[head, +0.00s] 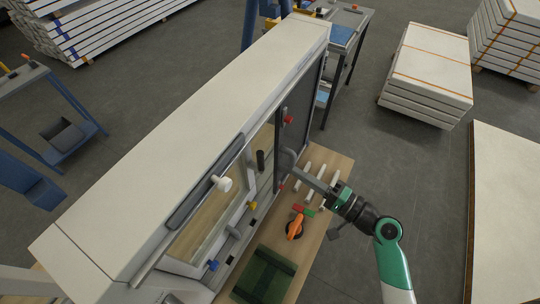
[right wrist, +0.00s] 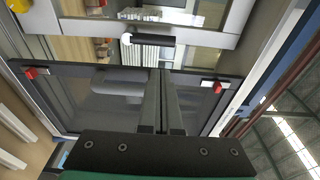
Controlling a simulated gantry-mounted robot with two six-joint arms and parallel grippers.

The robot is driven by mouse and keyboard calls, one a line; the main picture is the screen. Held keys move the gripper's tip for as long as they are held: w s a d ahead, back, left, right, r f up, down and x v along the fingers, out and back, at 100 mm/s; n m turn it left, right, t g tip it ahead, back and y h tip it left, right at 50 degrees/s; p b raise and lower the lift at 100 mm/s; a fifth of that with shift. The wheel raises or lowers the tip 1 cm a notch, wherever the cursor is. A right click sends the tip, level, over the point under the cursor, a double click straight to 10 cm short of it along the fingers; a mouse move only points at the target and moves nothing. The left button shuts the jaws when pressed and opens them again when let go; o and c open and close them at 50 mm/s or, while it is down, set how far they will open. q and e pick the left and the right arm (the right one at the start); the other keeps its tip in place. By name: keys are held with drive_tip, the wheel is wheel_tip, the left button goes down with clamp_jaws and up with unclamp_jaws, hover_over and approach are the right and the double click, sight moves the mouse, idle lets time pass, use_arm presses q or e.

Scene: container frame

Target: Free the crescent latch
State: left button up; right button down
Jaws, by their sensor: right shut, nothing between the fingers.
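A black bar-like fitting, which looks like the crescent latch (head: 261,160), sits on the pale window sash in the head view. In the right wrist view a black bar with a white end, likely the same latch (right wrist: 152,39), lies across the pale sash rail. My right gripper (head: 297,171) is shut and empty, at the dark panel side of the container frame. In the right wrist view its two fingers (right wrist: 165,75) point toward the dark panel, below the latch and apart from it. Whether the fingertips touch the panel I cannot tell. My left gripper is out of view.
A white knob (head: 222,184) stands on the grey rail. Red tabs (right wrist: 30,73) mark the dark panel. The wooden bench (head: 310,247) holds pale bars (head: 314,174), an orange-handled tool (head: 295,228) and a green case (head: 264,277). Floor right of the bench is open.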

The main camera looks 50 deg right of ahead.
drive_tip(key=shift+w, duration=0.1)
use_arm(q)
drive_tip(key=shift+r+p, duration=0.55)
use_arm(e)
drive_tip(key=w+a, duration=0.1)
drive_tip(key=w, duration=0.9)
